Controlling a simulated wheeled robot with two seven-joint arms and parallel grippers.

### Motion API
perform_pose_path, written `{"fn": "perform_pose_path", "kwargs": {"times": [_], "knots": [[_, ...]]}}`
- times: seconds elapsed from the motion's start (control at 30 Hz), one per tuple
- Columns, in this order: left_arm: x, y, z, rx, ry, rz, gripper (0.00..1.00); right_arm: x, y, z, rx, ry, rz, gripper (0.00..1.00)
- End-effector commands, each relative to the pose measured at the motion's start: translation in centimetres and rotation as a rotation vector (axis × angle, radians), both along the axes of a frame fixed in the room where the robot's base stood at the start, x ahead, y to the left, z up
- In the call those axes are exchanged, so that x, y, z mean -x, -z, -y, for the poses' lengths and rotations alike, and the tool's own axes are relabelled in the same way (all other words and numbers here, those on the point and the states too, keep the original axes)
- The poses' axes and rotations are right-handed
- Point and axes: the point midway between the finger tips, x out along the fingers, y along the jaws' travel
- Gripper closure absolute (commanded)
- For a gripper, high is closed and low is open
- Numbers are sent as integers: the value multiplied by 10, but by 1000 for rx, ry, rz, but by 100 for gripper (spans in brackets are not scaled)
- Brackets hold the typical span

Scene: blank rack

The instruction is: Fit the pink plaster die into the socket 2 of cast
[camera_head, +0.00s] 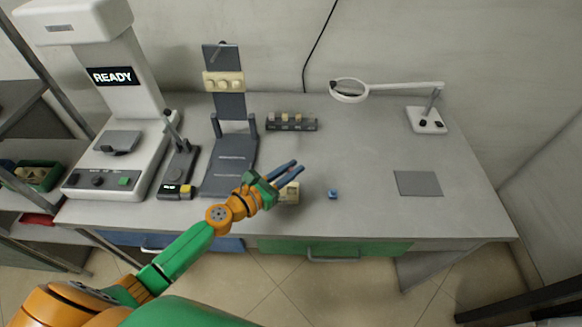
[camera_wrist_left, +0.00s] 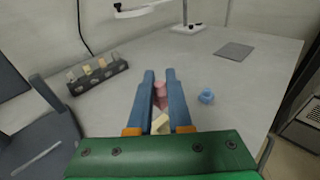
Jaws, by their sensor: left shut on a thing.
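My left gripper (camera_head: 287,171) is over the front middle of the table in the head view. In the left wrist view its blue fingers (camera_wrist_left: 161,84) are shut on the pink plaster die (camera_wrist_left: 160,90), which shows between them. A cream block (camera_head: 291,192), which may be the cast, sits on the table just below and behind the gripper. In the left wrist view a cream piece (camera_wrist_left: 160,124) shows below the die, partly hidden by the fingers. Its sockets cannot be made out. My right gripper is not in view.
A small blue piece (camera_head: 333,194) lies right of the cream block. A dark rack (camera_head: 292,126) with several pieces stands behind. A grey stand (camera_head: 232,150), a white machine (camera_head: 120,150) and a magnifier lamp (camera_head: 428,120) stand around. A grey mat (camera_head: 418,183) lies right. The middle right is clear.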

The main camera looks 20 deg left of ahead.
Motion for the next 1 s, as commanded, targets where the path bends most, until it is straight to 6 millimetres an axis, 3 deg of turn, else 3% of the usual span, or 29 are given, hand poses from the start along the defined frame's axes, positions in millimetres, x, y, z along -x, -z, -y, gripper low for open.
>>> {"fn": "perform_pose_path", "kwargs": {"times": [0.1, 0.37, 1.0], "knots": [[0, 22, 0, 0, 1, -1, 100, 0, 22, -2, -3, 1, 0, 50], [0, 53, 0, 1, 0, 0, 100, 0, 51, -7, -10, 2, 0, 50], [0, 52, 0, 2, -6, -2, 100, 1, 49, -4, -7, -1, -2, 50]]}}
